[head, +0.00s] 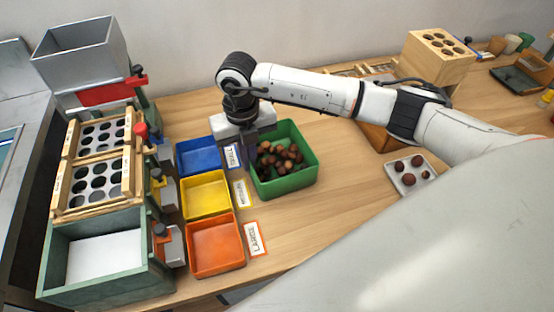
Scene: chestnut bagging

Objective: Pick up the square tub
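A green square tub (290,184) stands on the table in the middle of the head view, with several brown chestnuts (280,157) inside. My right gripper (247,148) points down at the tub's left back corner, overlapping its rim in the picture. Its fingertips are partly hidden, so I cannot tell whether they are closed on the rim or only beside it. My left gripper is not in view.
Blue (197,155), yellow (206,196) and orange (215,245) trays with label cards stand left of the tub. A sorting machine with perforated wooden frames (97,183) is further left. A sample tray (410,176) lies right.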

